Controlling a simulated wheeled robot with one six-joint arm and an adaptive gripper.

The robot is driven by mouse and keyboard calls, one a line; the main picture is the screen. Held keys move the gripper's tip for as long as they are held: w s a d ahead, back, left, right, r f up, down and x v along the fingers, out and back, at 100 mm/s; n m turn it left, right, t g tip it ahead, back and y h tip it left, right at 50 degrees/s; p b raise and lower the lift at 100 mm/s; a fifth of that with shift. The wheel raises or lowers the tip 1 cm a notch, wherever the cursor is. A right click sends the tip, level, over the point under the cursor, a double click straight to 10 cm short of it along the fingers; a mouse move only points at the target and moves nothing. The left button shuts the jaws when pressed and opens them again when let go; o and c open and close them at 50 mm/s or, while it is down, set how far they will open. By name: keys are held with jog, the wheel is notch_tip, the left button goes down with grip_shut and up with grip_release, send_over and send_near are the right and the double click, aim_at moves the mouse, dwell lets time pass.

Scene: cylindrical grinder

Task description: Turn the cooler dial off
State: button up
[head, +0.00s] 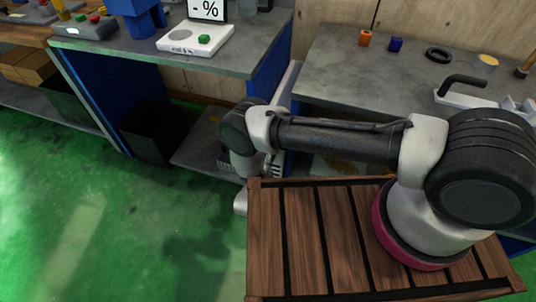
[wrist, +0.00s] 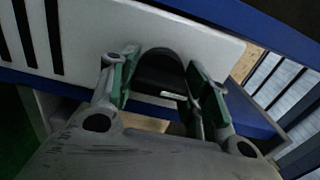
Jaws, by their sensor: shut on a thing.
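The cooler dial (wrist: 158,70) is a dark, rounded knob with a short pale mark on its near part, in the wrist view. It sits on a white panel (wrist: 80,38) with black slots at the left. My gripper (wrist: 163,76) has its two green-padded fingers on either side of the dial and is shut on it. The pads partly cover the dial's sides. In the head view my arm reaches down beside the benches, and the dial and fingertips are hidden there.
A blue beam (wrist: 265,30) runs close to the panel's right end. In the head view, a grey bench (head: 240,62) carries a white scale (head: 195,39) with a green button. Another bench (head: 345,75) stands behind my arm. The green floor (head: 110,220) at left is clear.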

jog(key=shift+s+f, duration=0.1)
dwell(0.3)
jog(key=o, duration=1)
